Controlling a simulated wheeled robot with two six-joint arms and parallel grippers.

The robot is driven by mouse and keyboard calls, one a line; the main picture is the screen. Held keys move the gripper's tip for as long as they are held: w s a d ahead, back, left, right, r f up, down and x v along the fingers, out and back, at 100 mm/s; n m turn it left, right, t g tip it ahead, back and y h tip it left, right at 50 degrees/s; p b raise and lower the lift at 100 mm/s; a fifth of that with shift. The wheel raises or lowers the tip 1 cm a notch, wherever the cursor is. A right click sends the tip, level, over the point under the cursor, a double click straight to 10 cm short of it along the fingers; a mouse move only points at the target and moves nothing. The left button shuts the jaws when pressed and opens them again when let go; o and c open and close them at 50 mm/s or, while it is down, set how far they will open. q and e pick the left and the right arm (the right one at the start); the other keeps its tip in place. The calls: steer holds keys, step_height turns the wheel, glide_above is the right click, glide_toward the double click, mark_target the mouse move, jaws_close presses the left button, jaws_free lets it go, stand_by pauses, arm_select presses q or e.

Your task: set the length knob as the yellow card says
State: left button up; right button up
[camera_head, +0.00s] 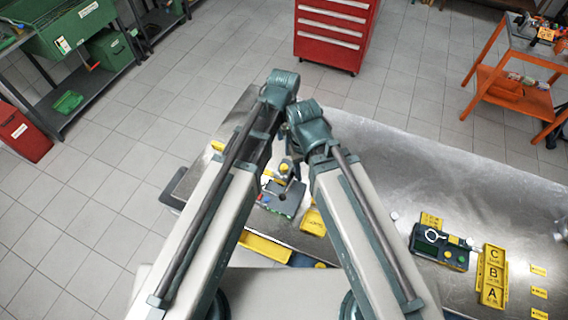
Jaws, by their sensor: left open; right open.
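A dark device (428,249) with a small green display, a pale round dial and yellow parts sits on the metal bench, right of my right arm. A yellow card (431,220) stands at its back edge; its writing is too small to read. I cannot tell which part is the length knob. Another yellow piece (313,222) lies between my arms, partly hidden. My two arms reach forward over the bench and their ends come close together. I cannot make out either gripper's fingers; the arm links hide them.
Yellow blocks marked C, B and A (491,277) stand right of the device, with small yellow labels (539,292) beyond. A dark fixture (283,200) with coloured buttons sits between my arms. The bench (400,165) is clear behind the device. A red cabinet (335,35) stands far off.

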mark_target(284, 166)
arm_select(q)
step_height(284, 166, down, 13)
steer(key=b, duration=1.2)
steer(key=shift+f+b, duration=0.15)
steer(key=shift+b, duration=0.2)
jaws_close()
